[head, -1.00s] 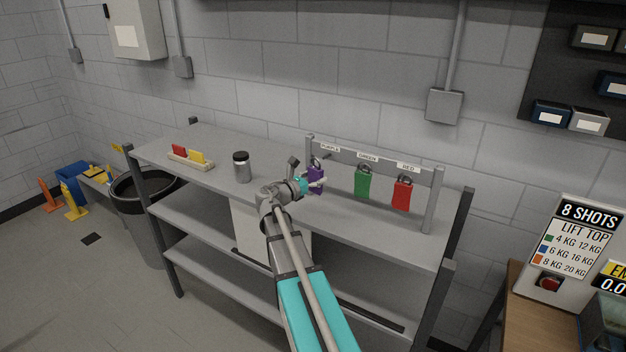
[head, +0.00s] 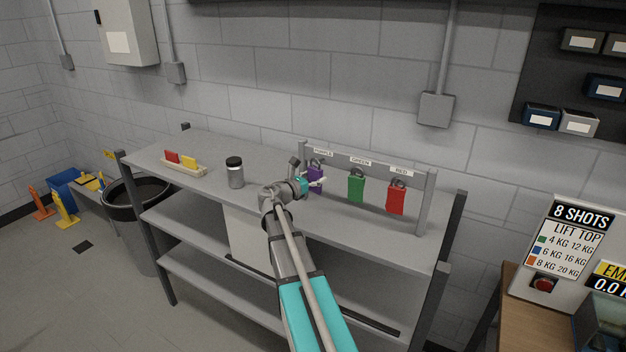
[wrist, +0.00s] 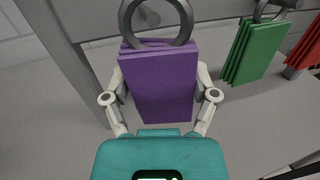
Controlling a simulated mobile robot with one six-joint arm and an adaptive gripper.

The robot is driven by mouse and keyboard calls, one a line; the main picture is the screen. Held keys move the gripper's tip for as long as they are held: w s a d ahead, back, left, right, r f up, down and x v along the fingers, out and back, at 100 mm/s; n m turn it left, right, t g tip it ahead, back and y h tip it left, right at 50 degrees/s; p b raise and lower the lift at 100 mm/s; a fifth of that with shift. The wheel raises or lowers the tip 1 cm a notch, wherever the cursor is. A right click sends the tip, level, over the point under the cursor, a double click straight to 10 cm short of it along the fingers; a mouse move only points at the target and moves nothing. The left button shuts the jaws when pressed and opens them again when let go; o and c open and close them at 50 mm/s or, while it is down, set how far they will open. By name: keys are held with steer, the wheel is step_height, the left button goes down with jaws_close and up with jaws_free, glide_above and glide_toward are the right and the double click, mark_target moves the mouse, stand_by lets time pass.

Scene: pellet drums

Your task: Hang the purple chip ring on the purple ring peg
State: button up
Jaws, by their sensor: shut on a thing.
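The purple chip ring (wrist: 158,82) is a stack of purple cards on a dark grey ring (wrist: 184,30). My gripper (wrist: 160,92) is shut on the cards, one finger at each side, and holds them upright. In the head view the purple chips (head: 315,174) are at the left end of the rack, under the PURPLE label (head: 323,153). A small metal peg end (wrist: 150,17) shows inside the ring's opening in the wrist view. I cannot tell whether the ring is around the peg or just in front of it.
Green chips (head: 356,187) and red chips (head: 396,198) hang to the right on the same rack (head: 426,205). A dark-lidded jar (head: 235,174) and a small tray with red and yellow cards (head: 190,170) stand left on the grey shelf top (head: 210,148).

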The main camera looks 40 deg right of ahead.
steer(key=shift+w+d, duration=0.2)
steer(key=shift+d, duration=0.25)
steer(key=shift+w+d, duration=0.2)
steer(key=shift+d, duration=0.25)
steer(key=shift+w+d+f+b, duration=0.2)
steer(key=shift+d+f+b, duration=0.3)
steer(key=o, duration=1)
steer(key=a, duration=0.4)
steer(key=s+a, duration=0.1)
steer(key=a, duration=0.6)
steer(key=shift+s+a, duration=0.3)
steer(key=shift+a, duration=0.1)
steer(key=shift+f, duration=0.1)
